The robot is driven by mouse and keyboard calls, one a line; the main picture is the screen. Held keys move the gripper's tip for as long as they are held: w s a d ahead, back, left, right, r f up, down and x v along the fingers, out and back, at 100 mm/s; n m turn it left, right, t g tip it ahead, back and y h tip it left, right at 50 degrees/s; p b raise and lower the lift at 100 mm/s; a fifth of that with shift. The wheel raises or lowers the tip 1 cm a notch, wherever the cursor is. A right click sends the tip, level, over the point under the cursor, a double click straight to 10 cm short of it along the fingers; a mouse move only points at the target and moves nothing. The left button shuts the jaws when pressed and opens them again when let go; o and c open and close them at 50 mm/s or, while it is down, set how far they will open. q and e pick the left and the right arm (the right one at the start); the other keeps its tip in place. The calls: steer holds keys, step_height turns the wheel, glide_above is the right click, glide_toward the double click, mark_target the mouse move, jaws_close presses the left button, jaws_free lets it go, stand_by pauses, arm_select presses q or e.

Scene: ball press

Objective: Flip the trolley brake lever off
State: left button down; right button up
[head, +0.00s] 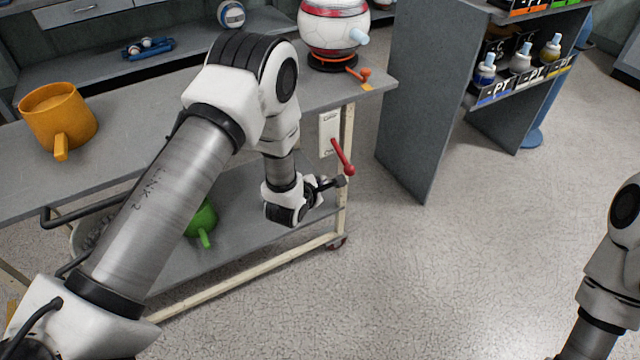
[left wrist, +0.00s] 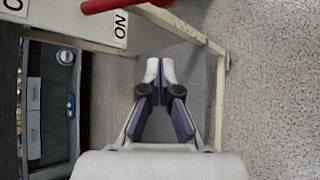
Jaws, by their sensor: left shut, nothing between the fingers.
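The red brake lever (head: 342,155) is on a white plate (head: 325,128) at the near right corner post of the trolley (head: 300,95). It slants down to the right, ending in a red knob. My left gripper (head: 341,182) is shut and empty, its fingertips just below the knob; I cannot tell whether they touch. In the left wrist view, the shut fingertips (left wrist: 160,68) are apart in the picture from the red lever (left wrist: 110,4), which is cut by the top edge. The labelled plate (left wrist: 106,28) lies beside it. My right gripper is out of view.
An orange mug (head: 57,115) and a red-and-white round vessel (head: 335,28) stand on the trolley top. A green item (head: 201,220) is on the lower shelf. A grey rack (head: 420,90) with bottles stands right. Speckled floor in front is clear.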

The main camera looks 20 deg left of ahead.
mark_target(342, 156)
arm_select(q)
steer(key=w+d, duration=0.2)
steer(key=w, duration=0.1)
steer(key=w+d, duration=0.1)
steer(key=w, duration=0.1)
steer(key=shift+f, duration=0.3)
steer(key=shift+s+d+r, duration=0.1)
steer(key=shift+r, duration=0.05)
